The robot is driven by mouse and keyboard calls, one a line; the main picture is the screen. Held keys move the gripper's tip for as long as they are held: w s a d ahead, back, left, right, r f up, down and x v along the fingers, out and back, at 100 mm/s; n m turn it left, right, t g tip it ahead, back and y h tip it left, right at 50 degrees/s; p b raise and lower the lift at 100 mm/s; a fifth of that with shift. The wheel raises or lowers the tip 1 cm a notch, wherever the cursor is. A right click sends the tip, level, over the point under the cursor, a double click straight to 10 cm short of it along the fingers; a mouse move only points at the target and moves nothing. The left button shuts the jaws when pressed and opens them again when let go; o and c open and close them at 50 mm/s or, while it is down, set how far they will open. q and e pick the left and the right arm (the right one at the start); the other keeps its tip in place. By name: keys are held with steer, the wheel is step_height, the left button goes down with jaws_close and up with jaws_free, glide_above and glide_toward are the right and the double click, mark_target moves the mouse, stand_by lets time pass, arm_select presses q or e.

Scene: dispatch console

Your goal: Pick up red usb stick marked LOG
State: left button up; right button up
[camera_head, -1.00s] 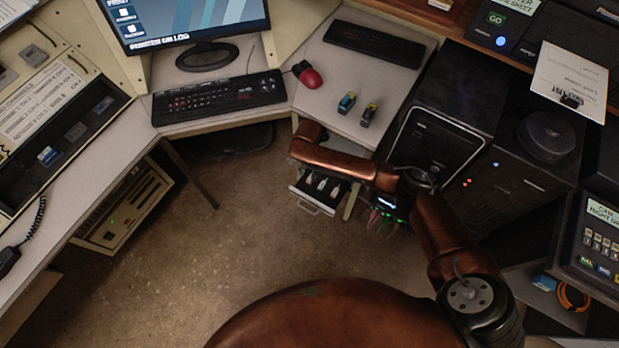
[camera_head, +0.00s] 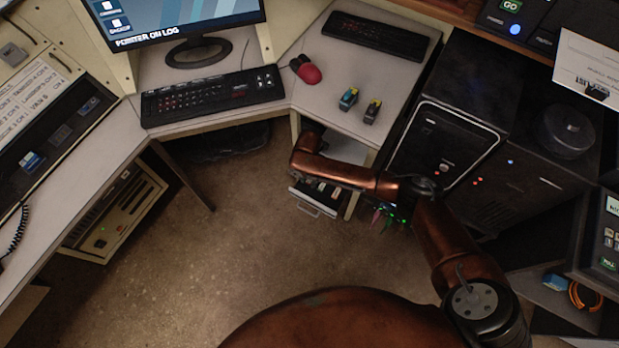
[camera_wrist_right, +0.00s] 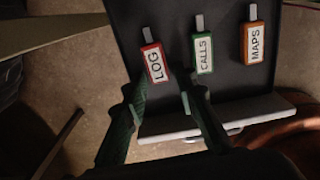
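The red USB stick marked LOG (camera_wrist_right: 155,62) lies in an open dark drawer (camera_wrist_right: 120,20), its metal plug pointing up in the right wrist view. My right gripper (camera_wrist_right: 160,82) is open, with its two green fingers apart. The fingertips are at the label end of the LOG stick, one towards each side; I cannot tell how high they are above it. No stick is held. In the head view the drawer (camera_head: 318,204) is partly covered by my right forearm, and the fingers cannot be made out. My left gripper is not in view.
A green CALLS stick (camera_wrist_right: 203,54) lies close right of the right finger, and an orange MAPS stick (camera_wrist_right: 253,46) farther right. The drawer's pale front (camera_wrist_right: 160,129) is near the fingers. The desk (camera_head: 330,85) is above the drawer, and a black computer tower (camera_head: 440,145) stands beside it.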

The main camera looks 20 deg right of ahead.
steer(key=shift+f, duration=0.1)
steer(key=shift+c, duration=0.2)
steer(key=c, duration=0.6)
